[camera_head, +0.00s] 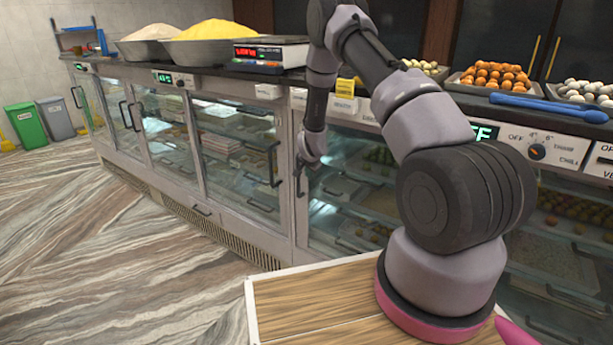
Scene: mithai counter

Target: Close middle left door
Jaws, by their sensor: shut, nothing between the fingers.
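The counter front has a row of sliding-looking glass doors. One glass door (345,215) is right of the wide post, with a dark vertical handle (299,180) at its left edge. My gripper (309,161) is shut and empty, pointing down close beside this handle; I cannot tell if it touches. My arm hides part of this door's right side. To the left are a glass door (165,140) with a handle (134,116) at its left edge and a glass door (238,160) with a handle (275,164) at its right edge. Whether each is fully closed is unclear.
On the counter top are a scale (271,50), heaped pans (206,43), trays of sweets (492,78) and a blue utensil (548,107). A green bin (26,125) and grey bin (57,118) stand far left. The striped floor (120,260) before the left doors is clear.

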